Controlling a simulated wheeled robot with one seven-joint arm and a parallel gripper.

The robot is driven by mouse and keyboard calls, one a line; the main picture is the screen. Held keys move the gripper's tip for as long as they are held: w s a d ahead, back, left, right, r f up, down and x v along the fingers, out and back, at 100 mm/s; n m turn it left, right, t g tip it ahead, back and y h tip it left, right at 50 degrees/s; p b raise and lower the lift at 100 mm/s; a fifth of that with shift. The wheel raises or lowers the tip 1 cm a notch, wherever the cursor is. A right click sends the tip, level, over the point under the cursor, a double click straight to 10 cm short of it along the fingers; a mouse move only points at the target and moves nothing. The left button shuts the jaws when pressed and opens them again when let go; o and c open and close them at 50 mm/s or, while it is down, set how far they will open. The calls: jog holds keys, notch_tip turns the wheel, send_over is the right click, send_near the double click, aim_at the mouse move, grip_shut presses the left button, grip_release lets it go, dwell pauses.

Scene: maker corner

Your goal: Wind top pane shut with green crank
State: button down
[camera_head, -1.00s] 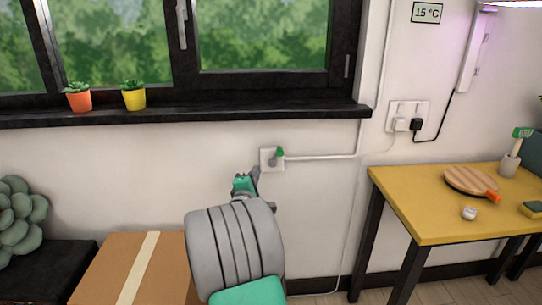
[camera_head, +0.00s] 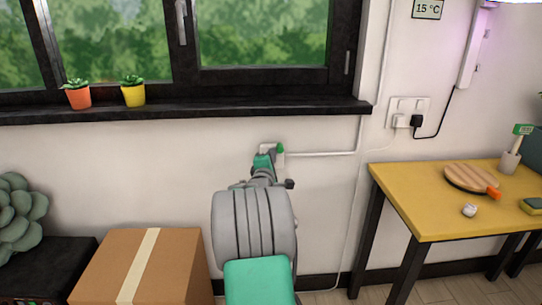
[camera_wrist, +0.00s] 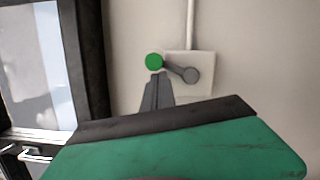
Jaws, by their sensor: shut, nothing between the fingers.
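The green crank (camera_wrist: 154,61) has a round green knob on a short grey arm, mounted on a square white wall plate (camera_wrist: 205,72). In the head view the green knob (camera_head: 280,149) shows just past my gripper, below the window sill. My gripper (camera_wrist: 157,80) is shut and empty, with its fingertips just below the knob in the wrist view; I cannot tell whether they touch it. In the head view my gripper (camera_head: 265,155) covers most of the wall plate. The window (camera_head: 265,35) shows only in its lower part; the top pane is out of view.
A black sill (camera_head: 200,112) runs above the crank, with an orange pot (camera_head: 78,98) and a yellow pot (camera_head: 134,96) on it. A cardboard box (camera_head: 175,265) stands at lower left. A yellow table (camera_head: 430,220) stands at right.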

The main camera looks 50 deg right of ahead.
jog(key=shift+s+d+r+m, duration=0.15)
jog(key=shift+s+d+m, duration=0.35)
jog(key=shift+m, duration=0.2)
